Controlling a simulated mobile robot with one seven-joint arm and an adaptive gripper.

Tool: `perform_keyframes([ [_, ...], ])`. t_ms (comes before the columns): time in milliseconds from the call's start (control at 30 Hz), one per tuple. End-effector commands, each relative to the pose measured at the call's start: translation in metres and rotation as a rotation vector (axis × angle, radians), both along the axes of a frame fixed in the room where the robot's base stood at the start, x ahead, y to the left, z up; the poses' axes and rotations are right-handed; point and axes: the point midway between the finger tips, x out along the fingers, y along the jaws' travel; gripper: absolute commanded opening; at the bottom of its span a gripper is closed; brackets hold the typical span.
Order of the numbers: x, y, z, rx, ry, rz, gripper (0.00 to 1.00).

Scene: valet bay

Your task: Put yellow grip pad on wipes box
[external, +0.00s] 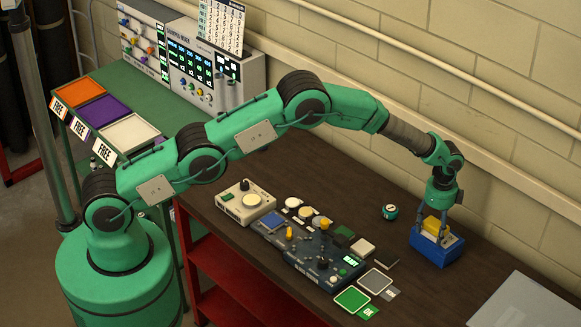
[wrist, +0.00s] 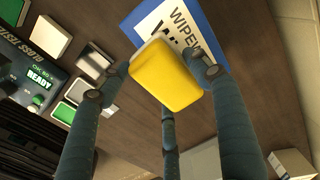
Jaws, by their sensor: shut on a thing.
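The yellow grip pad (wrist: 166,75) is held between the fingers of my gripper (wrist: 155,80), which is shut on it. In the wrist view it overlaps part of the blue wipes box (wrist: 205,22) with its white lettered label. In the external view my gripper (external: 437,212) is above the blue wipes box (external: 438,251), and the yellow pad (external: 433,226) shows at the box's top. I cannot tell whether the pad touches the box.
A small green can (external: 389,212) stands left of the box. The dark gloss tester panel (external: 315,250) and several sample tiles lie further left. A grey sheet (external: 525,303) lies at the front right. The wall is close behind the box.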

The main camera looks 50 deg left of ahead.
Motion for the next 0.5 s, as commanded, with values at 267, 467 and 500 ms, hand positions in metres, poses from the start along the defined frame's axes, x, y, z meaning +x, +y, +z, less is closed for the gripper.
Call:
perform_keyframes([
  [267,-0.0002,0.0001,-0.0118,0.000,0.000,0.000,0.37],
  [467,-0.0003,0.0002,-0.0120,0.000,0.000,0.000,0.37],
  [500,-0.0003,0.0002,-0.0125,0.000,0.000,0.000,0.37],
])
